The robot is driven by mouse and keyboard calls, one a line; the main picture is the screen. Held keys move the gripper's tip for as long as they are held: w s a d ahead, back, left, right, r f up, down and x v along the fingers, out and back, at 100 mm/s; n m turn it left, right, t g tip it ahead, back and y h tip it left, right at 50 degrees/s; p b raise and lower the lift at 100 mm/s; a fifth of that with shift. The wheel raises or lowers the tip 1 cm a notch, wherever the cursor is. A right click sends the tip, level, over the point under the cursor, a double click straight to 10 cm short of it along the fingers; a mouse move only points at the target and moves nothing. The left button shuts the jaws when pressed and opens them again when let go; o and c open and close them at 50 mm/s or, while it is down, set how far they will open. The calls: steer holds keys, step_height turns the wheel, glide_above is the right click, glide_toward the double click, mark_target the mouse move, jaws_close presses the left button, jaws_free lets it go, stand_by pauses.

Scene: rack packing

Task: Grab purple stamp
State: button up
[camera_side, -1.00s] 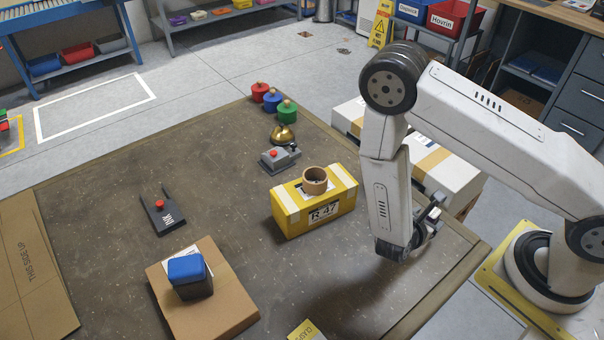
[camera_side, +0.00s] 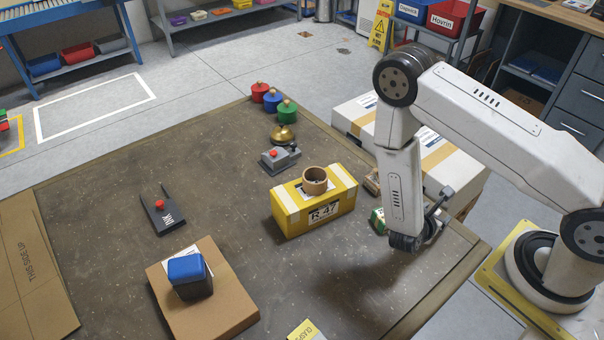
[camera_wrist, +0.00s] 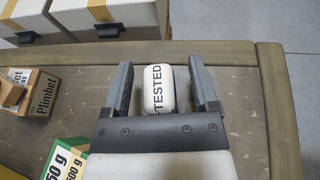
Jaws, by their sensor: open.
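A white-topped block marked TESTED (camera_wrist: 157,88), with a dark bluish-purple edge, stands between my gripper's fingers in the wrist view; it looks like a stamp. My gripper (camera_wrist: 159,90) is open, with one finger on each side of it and visible gaps. In the side view my gripper (camera_side: 438,208) is over the right part of the table, partly behind my arm. The stamp is hidden there. Whether its body is purple is hard to tell.
A small brown Plimbet box (camera_wrist: 38,92) and a green-and-white box (camera_wrist: 68,158) are left of my gripper. A yellow box (camera_side: 292,205) carries a tape roll (camera_side: 314,180). A blue-topped block (camera_side: 188,270) sits on a cardboard box (camera_side: 232,312).

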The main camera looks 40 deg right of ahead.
stand_by(0.5)
jaws_close()
steer(key=shift+r, duration=5)
